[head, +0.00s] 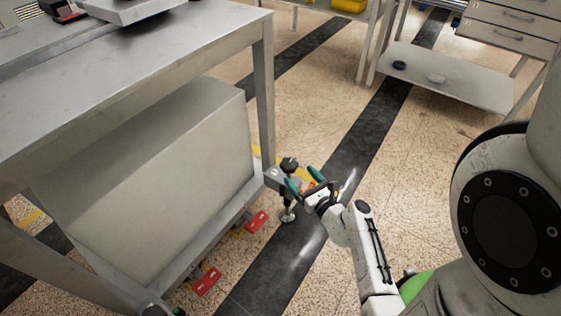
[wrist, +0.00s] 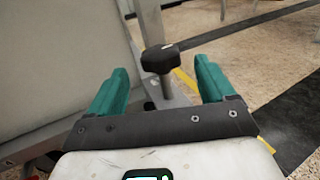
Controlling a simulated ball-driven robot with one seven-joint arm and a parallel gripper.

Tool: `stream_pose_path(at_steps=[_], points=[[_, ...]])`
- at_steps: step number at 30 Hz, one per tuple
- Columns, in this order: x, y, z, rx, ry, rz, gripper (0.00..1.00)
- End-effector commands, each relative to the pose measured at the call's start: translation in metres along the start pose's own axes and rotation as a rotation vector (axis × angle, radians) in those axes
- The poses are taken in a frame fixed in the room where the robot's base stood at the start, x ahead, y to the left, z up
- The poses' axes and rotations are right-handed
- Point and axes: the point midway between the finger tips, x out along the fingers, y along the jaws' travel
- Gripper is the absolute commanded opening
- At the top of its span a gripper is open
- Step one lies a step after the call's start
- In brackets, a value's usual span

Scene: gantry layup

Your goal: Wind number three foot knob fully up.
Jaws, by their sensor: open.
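A black foot knob (head: 289,164) on a threaded metal stem stands at the near right corner of the metal bench frame. In the wrist view the knob (wrist: 160,59) is upright, between and just beyond the two green fingertips. My gripper (head: 304,181) is open, with one finger on each side of the knob in the picture. In the wrist view my gripper (wrist: 162,88) shows a wide gap and holds nothing. I cannot tell whether either finger touches the knob. A number label on the knob is not visible.
The metal bench (head: 140,75) with a large grey box (head: 150,180) below it stands on the left. Red tags (head: 257,221) hang near the lower frame rail. A shelf unit (head: 440,78) stands at the back right. Speckled floor with dark stripes is clear to the right.

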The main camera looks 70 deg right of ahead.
Motion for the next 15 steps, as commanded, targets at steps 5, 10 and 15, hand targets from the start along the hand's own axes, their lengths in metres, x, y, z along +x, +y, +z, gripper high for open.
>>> stream_pose_path(at_steps=[5, 10, 15], points=[[0.034, 0.001, -0.001, -0.001, -0.003, 0.003, 0.83], [0.064, 0.001, -0.001, -0.001, -0.003, 0.004, 0.83], [0.084, 0.001, -0.001, -0.001, -0.001, 0.003, 0.83]])
